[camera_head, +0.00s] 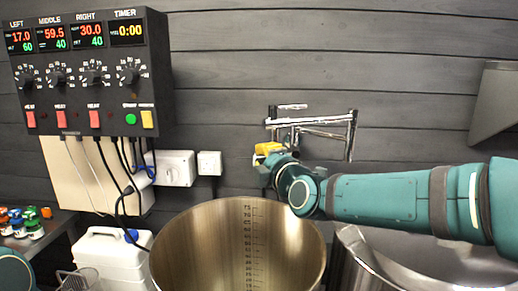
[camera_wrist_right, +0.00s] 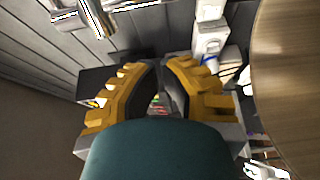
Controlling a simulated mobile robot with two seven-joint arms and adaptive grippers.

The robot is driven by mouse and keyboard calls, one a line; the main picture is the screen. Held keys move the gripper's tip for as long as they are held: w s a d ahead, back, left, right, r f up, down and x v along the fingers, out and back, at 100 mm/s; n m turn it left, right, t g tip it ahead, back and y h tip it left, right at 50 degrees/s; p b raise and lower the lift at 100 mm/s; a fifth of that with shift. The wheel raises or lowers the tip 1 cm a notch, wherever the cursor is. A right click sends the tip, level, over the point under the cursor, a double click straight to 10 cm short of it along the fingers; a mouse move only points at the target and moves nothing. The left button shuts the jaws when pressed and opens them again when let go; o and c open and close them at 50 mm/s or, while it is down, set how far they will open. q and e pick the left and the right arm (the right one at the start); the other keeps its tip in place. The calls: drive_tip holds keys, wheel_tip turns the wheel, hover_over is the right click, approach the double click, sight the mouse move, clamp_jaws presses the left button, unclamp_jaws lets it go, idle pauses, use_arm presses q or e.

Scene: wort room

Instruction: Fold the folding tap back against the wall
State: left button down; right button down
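The folding tap (camera_head: 335,120) is a chrome double-bar pipe at the dark plank wall in the head view. Its bars run to the right and end in a short downward piece at the right end. In the right wrist view, part of the tap's chrome pipework (camera_wrist_right: 92,18) shows at the upper left, apart from the fingers. My right gripper (camera_head: 264,149) has yellow fingers and is just below the tap's left part. In the wrist view its fingertips (camera_wrist_right: 160,64) come together with nothing held between them. My left gripper is not in view.
A tall steel pot (camera_head: 170,255) stands below my right gripper, with another steel vessel (camera_head: 352,240) to its right. A control panel (camera_head: 110,100) hangs at the left, with sockets (camera_head: 178,168) below. A white canister (camera_head: 105,250) stands at lower left. A grey hood (camera_head: 494,100) juts out at right.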

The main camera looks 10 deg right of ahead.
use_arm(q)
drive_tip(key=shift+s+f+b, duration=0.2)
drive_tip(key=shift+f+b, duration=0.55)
use_arm(e)
drive_tip(key=w+d, duration=0.1)
drive_tip(key=w, duration=0.6)
drive_tip(key=shift+w+d, duration=0.15)
drive_tip(key=shift+d, duration=0.15)
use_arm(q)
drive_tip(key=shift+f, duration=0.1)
use_arm(e)
drive_tip(key=shift+d, duration=0.1)
